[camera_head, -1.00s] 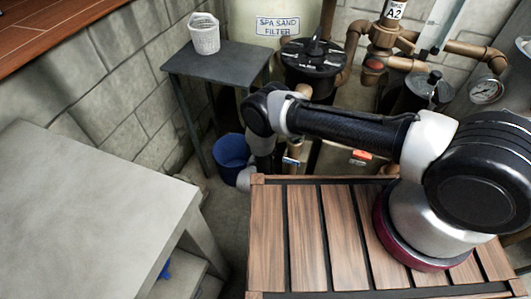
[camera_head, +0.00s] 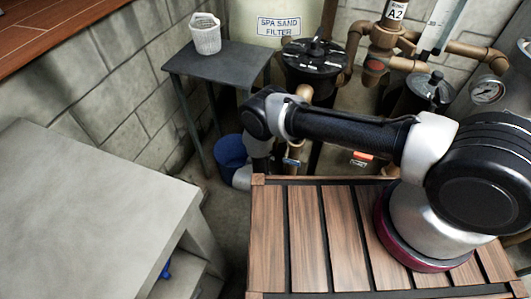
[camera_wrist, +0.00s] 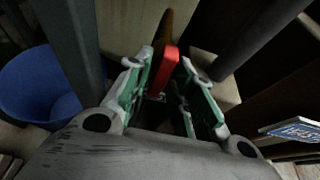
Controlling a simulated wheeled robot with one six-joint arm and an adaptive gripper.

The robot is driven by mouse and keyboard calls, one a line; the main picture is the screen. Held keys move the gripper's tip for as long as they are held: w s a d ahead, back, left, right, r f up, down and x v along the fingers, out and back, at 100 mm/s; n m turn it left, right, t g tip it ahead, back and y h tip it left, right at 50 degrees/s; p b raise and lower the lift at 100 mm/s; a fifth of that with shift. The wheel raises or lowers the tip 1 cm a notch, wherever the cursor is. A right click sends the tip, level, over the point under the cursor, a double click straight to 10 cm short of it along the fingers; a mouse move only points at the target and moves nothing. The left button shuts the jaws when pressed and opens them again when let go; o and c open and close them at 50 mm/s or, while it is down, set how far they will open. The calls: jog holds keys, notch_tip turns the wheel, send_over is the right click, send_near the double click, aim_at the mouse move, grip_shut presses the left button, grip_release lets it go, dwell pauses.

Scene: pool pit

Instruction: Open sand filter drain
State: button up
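A red handle (camera_wrist: 164,72) shows in the wrist view, with a brown pipe-like part behind it; I take it as the drain valve's handle. My gripper (camera_wrist: 168,88), with green-lined fingers, is open, its fingers on either side of the handle. The handle lies nearer the left finger; I cannot tell if they touch. In the head view the gripper is hidden low behind the slatted top. The sign "SPA SAND FILTER" (camera_head: 279,27) is on a pale tank, beside a black valve head (camera_head: 314,57).
A blue bucket (camera_head: 230,152) stands left of the gripper, also in the wrist view (camera_wrist: 42,85). A grey table (camera_head: 215,67) carries a white basket (camera_head: 205,34). Brown pipes (camera_head: 383,45) fill the back right. A blue tag (camera_wrist: 295,128) is right of the gripper.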

jog(key=shift+o, duration=0.2)
jog(key=v, duration=1.2)
jog(key=shift+f, duration=0.1)
